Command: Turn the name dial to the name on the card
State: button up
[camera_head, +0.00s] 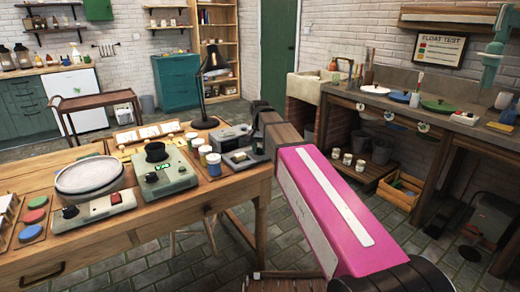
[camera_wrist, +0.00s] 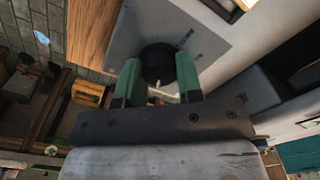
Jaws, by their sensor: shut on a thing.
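In the wrist view the round black dial (camera_wrist: 157,56) stands on a grey plate (camera_wrist: 122,38) with small dark marks to its right. The two green fingers of my gripper (camera_wrist: 158,72) are on either side of the dial and shut on it. A small pale mark shows on the dial's near side. The marks are too small to read. In the head view my gripper (camera_head: 259,146) is at the right end of the wooden table, over a small grey unit (camera_head: 240,161); the dial is hidden there. I cannot make out the name card for certain.
To the left on the table (camera_head: 225,187) are paint pots (camera_head: 214,165), a green-grey device with a black knob (camera_head: 155,151), and a plate on a turntable (camera_head: 90,176). A black lamp (camera_head: 212,70) stands behind. Open floor lies beyond the table's right edge.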

aim_at(260, 149)
dwell(0.4)
jog(key=o, duration=0.9)
jog(key=shift+r, duration=0.1)
notch_tip(260, 149, up, 11)
jog(key=shift+f, duration=0.15)
jog(key=shift+s, duration=0.15)
